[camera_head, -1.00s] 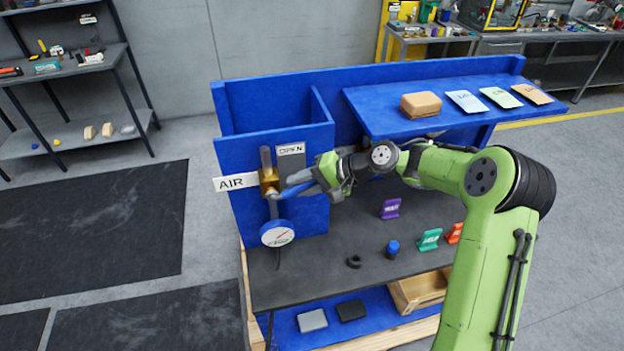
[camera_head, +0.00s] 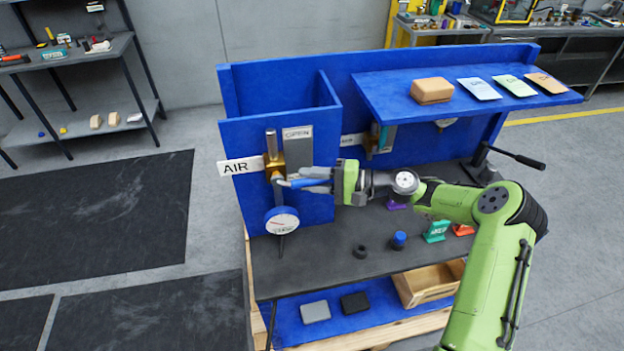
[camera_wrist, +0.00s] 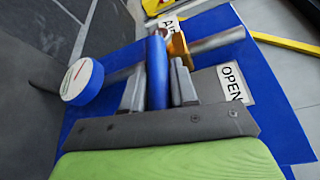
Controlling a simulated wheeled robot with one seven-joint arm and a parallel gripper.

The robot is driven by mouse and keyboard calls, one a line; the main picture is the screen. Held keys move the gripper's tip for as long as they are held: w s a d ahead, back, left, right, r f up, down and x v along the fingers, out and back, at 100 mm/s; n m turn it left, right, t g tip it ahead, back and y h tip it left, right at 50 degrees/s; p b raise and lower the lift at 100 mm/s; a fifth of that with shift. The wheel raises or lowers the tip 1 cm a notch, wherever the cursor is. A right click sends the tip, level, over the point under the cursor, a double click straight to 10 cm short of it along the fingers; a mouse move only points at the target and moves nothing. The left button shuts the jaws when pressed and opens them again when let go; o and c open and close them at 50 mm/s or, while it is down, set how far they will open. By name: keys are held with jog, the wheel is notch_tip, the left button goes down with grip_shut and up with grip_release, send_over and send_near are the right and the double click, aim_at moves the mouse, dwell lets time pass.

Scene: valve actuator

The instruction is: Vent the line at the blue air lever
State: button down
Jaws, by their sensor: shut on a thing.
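The blue air lever (camera_head: 310,182) sticks out to the right from the brass valve (camera_head: 274,160) on the blue panel, close to level. My gripper (camera_head: 303,180) is shut on the lever's blue handle, its fingers coming from the right. In the wrist view the blue handle (camera_wrist: 157,72) stands between my two grey fingers (camera_wrist: 157,88). The brass valve (camera_wrist: 178,48) shows just past them. The white AIR label (camera_head: 240,167) is left of the valve. The round gauge (camera_head: 282,220) hangs below it, its needle too small to read surely.
A grey OPEN plate (camera_head: 298,140) stands right of the valve, close above my fingers. The blue shelf (camera_head: 400,102) overhangs the bench at right. A black ring (camera_head: 360,252) and a blue-capped piece (camera_head: 399,240) stand on the dark bench top (camera_head: 325,262).

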jog(key=shift+f, duration=0.1)
jog(key=c, duration=1)
grip_release()
jog(key=shift+w, duration=0.1)
jog(key=b+v, duration=0.1)
jog(key=v, duration=1.4)
jog(key=shift+d, duration=0.35)
